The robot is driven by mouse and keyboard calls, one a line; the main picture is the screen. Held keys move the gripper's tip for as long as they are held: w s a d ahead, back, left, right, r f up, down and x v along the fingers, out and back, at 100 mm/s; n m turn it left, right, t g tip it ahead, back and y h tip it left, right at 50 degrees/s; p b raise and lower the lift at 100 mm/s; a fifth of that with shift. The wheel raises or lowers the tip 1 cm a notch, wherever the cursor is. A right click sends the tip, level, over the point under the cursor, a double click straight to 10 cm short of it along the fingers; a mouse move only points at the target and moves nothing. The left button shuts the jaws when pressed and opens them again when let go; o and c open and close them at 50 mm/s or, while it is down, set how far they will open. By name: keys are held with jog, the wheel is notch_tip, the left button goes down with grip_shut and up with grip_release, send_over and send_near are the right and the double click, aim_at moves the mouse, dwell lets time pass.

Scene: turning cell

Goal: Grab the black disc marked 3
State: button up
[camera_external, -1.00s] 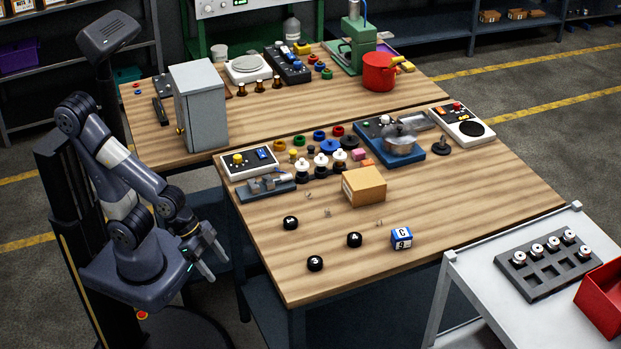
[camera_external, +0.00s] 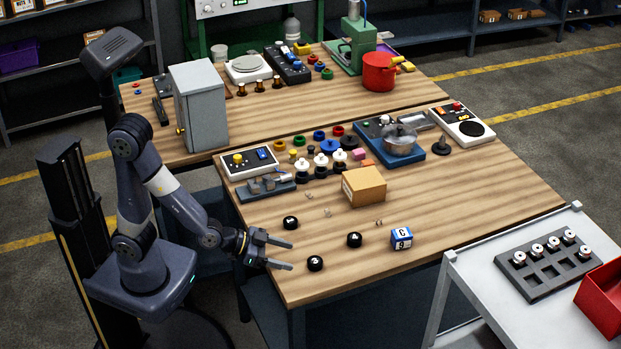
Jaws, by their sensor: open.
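The black disc marked 3 (camera_external: 315,263) lies on the wooden table near its front left edge. My gripper (camera_external: 291,256) is open and empty, just left of that disc, with its fingers pointing right toward it. The fingertips appear apart from the disc. A second black disc marked 4 (camera_external: 354,240) lies to the right and a little farther back. A third black disc (camera_external: 290,223) lies behind the gripper; its mark is too small to read surely.
A blue and white block (camera_external: 401,238) stands right of the discs. A cardboard box (camera_external: 364,186) stands behind them, with small metal bits (camera_external: 327,212) nearby. The table's (camera_external: 460,212) right front part is clear. A white cart (camera_external: 470,275) stands at the right.

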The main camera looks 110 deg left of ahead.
aim_at(308, 261)
jog(key=shift+x, duration=3.45)
jog(key=shift+w+d+r, duration=0.1)
jog(key=shift+r, duration=0.05)
jog(key=shift+c, duration=0.5)
jog(key=c, duration=1.1)
jog(key=shift+r, duration=0.1)
